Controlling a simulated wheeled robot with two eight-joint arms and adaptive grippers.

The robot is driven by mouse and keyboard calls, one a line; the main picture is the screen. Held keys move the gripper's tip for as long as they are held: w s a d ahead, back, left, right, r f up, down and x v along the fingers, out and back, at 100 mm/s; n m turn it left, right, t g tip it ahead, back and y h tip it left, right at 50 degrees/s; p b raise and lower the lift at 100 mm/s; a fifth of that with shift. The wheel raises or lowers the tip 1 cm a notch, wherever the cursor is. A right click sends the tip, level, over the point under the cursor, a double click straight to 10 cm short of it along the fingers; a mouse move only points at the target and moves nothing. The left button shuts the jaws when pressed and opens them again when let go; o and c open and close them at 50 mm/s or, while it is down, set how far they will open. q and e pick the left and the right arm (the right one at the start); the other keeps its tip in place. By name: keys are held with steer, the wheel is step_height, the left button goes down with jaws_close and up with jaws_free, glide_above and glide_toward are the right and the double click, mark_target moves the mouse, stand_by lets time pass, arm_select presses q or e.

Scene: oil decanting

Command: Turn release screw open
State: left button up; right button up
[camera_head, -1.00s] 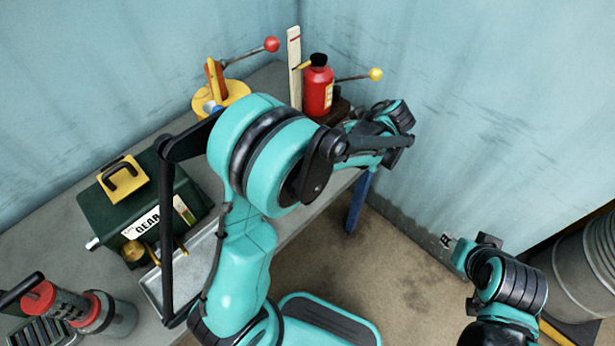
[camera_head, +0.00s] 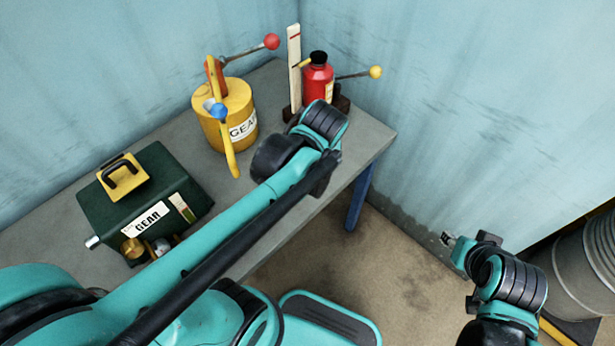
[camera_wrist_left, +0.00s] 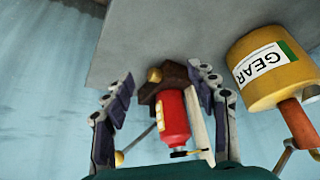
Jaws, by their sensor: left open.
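A red bottle-shaped unit (camera_head: 318,84) with a black cap stands on a dark base (camera_head: 342,106) at the far end of the bench. In the left wrist view the red unit (camera_wrist_left: 174,122) appears inverted. A small yellow knob (camera_wrist_left: 154,75), possibly the release screw, shows beside its base. My left gripper (camera_wrist_left: 162,78) is open, its fingers on either side of the base and knob in that view, holding nothing. In the head view its fingers are hidden behind my wrist. My right gripper (camera_head: 450,242) is low at the right, over the floor; its jaws are unclear.
A yellow GEAR can (camera_head: 224,118) stands left of the red unit. A green GEAR box (camera_head: 145,200) sits nearer on the bench (camera_head: 362,158). A white upright strip (camera_head: 294,65) and a yellow-ball lever (camera_head: 375,72) flank the red unit. Walls are close behind.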

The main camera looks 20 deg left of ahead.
arm_select(q)
steer(key=s+d+m+t+h, duration=0.1)
steer(key=s+m, duration=0.3)
steer(key=s, duration=0.4)
steer(key=shift+s+d+f+t+h, duration=0.25)
steer(key=shift+d+f+t+h, duration=0.05)
steer(key=shift+h, duration=0.4)
steer(key=shift+s+d+f+m, duration=0.1)
steer(key=shift+s+m, duration=0.3)
